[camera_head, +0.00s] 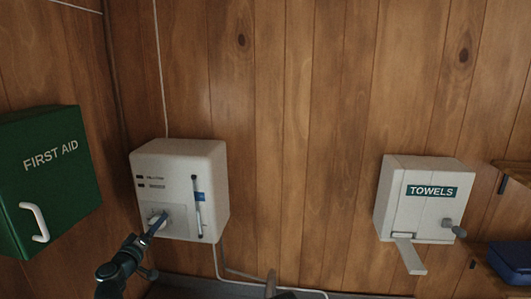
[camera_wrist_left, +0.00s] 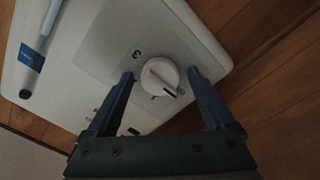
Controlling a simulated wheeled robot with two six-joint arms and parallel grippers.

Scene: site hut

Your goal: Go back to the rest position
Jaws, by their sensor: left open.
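My left gripper (camera_head: 156,224) is in front of the white wall box (camera_head: 190,160), at the round white knob on its lower left. In the left wrist view the gripper (camera_wrist_left: 160,82) is open, with one blue finger on each side of the knob (camera_wrist_left: 157,77). Whether the fingers touch the knob I cannot tell. A "3" is printed on the grey plate beside the knob. My right gripper is in neither view.
A green first aid box (camera_head: 60,185) with a white handle hangs at the left. A white towel dispenser (camera_head: 400,200) with a crank hangs at the right. A blue container (camera_head: 512,258) sits on a shelf at the far right. The wall between the white boxes is clear.

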